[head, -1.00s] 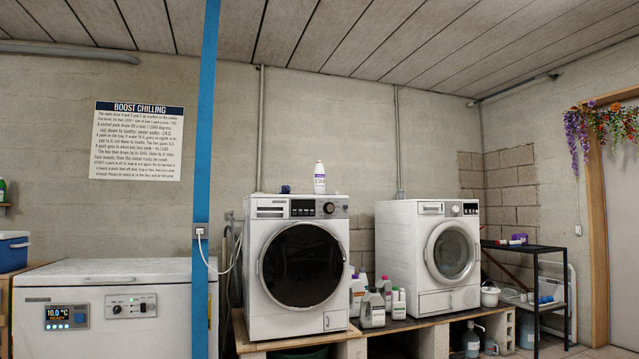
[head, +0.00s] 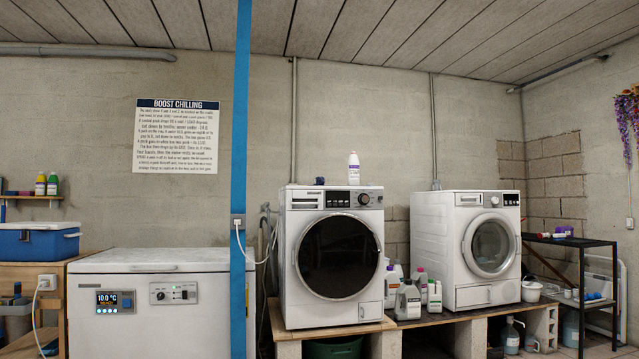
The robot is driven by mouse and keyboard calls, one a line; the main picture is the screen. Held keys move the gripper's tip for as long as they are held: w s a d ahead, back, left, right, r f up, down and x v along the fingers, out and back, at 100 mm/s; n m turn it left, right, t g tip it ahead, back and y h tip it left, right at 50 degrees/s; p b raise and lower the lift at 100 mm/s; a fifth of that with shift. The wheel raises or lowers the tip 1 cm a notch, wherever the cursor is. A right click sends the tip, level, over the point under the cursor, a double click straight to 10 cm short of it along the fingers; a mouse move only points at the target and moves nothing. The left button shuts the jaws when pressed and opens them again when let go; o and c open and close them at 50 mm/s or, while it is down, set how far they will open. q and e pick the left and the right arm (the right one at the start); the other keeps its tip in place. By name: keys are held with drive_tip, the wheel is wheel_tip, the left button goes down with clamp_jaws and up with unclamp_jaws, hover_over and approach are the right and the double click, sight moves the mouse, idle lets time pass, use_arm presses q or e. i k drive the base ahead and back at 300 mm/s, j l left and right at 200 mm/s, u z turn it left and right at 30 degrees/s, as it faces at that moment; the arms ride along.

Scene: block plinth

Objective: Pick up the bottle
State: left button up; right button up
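A white bottle with a purple label (head: 353,170) stands upright on top of the left washing machine (head: 300,262). Several more bottles stand between the two machines, among them a grey jug (head: 408,300) and a bottle with a pink cap (head: 421,286). A clear bottle (head: 510,338) stands low under the right machine. Which bottle is meant cannot be told. Neither of my grippers is in view.
Both machines stand on a wooden board over a block plinth (head: 388,343). A blue post (head: 243,120) rises left of the machines, before a white chest freezer (head: 150,262). A blue cooler (head: 30,243) is at far left. A dark metal rack (head: 583,255) stands at right.

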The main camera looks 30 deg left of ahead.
sight(353, 169)
drive_tip(key=i, duration=1.65)
drive_tip(key=i+u, duration=0.15)
drive_tip(key=i, duration=1.5)
